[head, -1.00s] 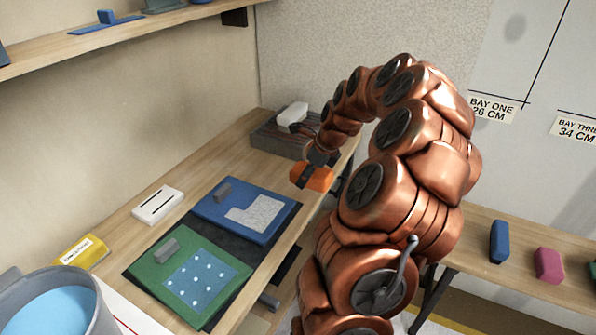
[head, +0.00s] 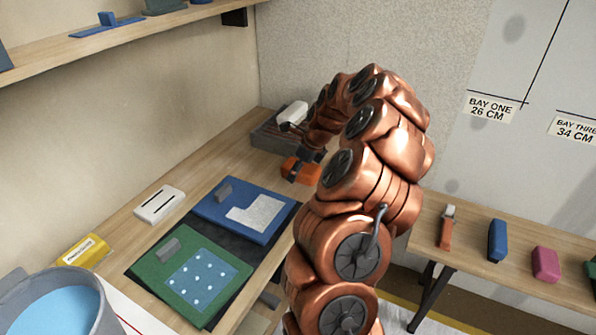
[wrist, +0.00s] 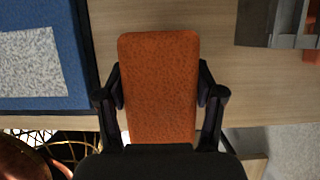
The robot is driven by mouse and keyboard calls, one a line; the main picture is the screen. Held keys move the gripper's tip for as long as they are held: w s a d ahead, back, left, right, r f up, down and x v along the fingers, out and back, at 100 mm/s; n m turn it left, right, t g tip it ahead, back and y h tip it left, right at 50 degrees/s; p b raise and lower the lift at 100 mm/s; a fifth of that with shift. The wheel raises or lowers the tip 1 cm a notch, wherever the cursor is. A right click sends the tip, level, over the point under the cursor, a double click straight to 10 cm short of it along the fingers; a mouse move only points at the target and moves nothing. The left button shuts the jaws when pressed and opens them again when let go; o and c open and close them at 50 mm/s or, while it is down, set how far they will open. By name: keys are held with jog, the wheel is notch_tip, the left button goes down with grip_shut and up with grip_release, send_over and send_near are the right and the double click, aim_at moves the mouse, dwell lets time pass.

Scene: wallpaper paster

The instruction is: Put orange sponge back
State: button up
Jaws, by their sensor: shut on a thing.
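The orange sponge (wrist: 160,80) is a rounded block held between the two black fingers of my gripper (wrist: 160,100) in the wrist view. The fingers press on its long sides. In the head view my gripper (head: 302,165) holds the orange sponge (head: 296,173) above the right edge of the wooden workbench, just in front of a grey tray (head: 272,141). On the right-hand table (head: 560,285), a blue sponge (head: 498,241) and a pink sponge (head: 546,264) stand in a row. I cannot tell the exact height of the orange sponge above the bench.
A blue board (head: 215,210) and a green board (head: 160,275) lie on a dark mat on the workbench. A bucket of blue liquid (head: 55,312) stands front left. An orange-handled tool (head: 446,228) lies on the right table. A gap separates the tables.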

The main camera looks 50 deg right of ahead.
jog(key=shift+f, duration=0.45)
jog(key=shift+f, duration=0.35)
jog(key=shift+f, duration=0.15)
jog(key=o, duration=1.2)
